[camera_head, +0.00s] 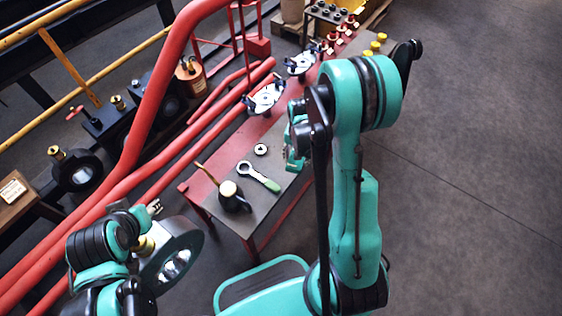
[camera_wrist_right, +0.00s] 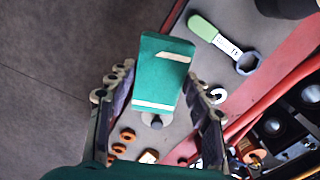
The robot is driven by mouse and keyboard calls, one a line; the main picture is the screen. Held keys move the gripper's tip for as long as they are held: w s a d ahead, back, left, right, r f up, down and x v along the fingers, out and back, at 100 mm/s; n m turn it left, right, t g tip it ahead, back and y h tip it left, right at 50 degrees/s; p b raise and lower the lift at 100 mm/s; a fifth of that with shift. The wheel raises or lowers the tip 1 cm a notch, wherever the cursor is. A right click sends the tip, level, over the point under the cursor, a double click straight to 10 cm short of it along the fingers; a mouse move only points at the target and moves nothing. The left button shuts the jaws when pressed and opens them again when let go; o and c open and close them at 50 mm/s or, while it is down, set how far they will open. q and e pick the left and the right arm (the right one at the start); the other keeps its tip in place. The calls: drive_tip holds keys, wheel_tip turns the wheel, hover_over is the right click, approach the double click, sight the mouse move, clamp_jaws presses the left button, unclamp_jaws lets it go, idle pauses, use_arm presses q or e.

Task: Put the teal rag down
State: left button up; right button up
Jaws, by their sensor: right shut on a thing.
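The teal rag (camera_wrist_right: 158,72), a folded block with pale stripes, sits between the fingers of my right gripper (camera_wrist_right: 160,92) in the right wrist view. The gripper is shut on it, with the grey tabletop behind it. In the head view my right gripper (camera_head: 297,140) is over the right edge of the red-framed table (camera_head: 222,172), partly hidden by my arm. The rag is hard to tell apart from my teal arm there. My left gripper (camera_head: 143,222) is at lower left beside a grey ring-shaped part (camera_head: 192,243); its finger opening is unclear.
On the table are a green-handled wrench (camera_head: 258,176), a black oil can (camera_head: 234,196) and a small ring (camera_head: 261,149). Metal fixtures (camera_head: 266,97) and yellow caps (camera_head: 375,47) stand farther back. Red pipes (camera_head: 120,185) run along the left. The floor at right is clear.

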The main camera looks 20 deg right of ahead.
drive_tip(key=s+d+f+m, duration=0.1)
drive_tip(key=d+f+m, duration=0.3)
drive_tip(key=b, duration=0.4)
hover_over(282, 166)
wheel_tip(282, 166, down, 7)
drive_tip(key=shift+s+r, duration=0.1)
drive_tip(key=shift+r, duration=0.1)
wheel_tip(282, 166, down, 4)
drive_tip(key=shift+b, duration=1.25)
drive_tip(key=shift+r, duration=0.15)
drive_tip(key=o, duration=1.2)
